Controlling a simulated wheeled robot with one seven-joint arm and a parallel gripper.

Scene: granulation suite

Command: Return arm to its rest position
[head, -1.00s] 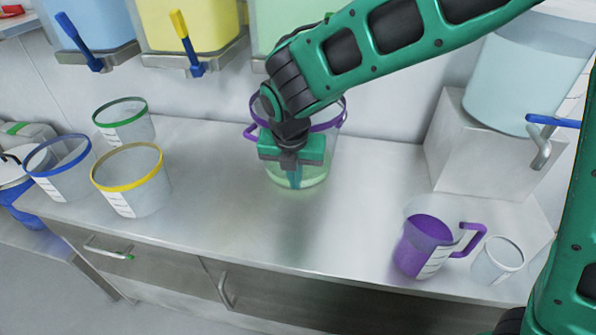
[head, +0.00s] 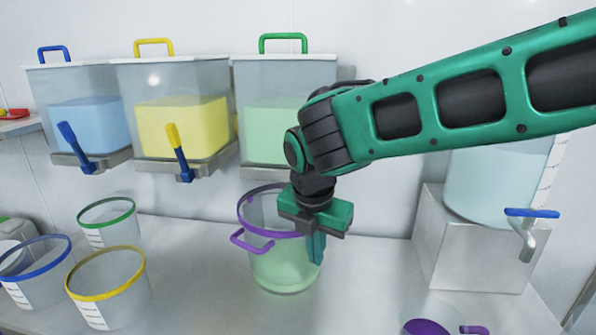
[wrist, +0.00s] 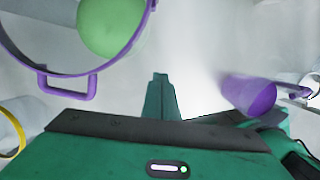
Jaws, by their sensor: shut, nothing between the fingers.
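My gripper (head: 316,248) is shut and empty, its fingers pointing down. In the head view it hangs in front of the right side of a clear bucket with a purple rim and handle (head: 252,243). The bucket stands upright on the steel counter and holds pale green liquid. In the wrist view, my closed fingers (wrist: 159,82) point between this bucket (wrist: 75,83) at upper left and a purple jug (wrist: 250,95) at right. My arm reaches in from the right and hides part of the wall and the green dispenser.
Blue (head: 80,125), yellow (head: 180,127) and green (head: 275,115) dispensers hang on the wall. Clear buckets with green (head: 106,213), blue (head: 35,240) and yellow (head: 105,275) rims stand at left. A large clear tank (head: 490,185) sits on a steel block (head: 470,255) at right.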

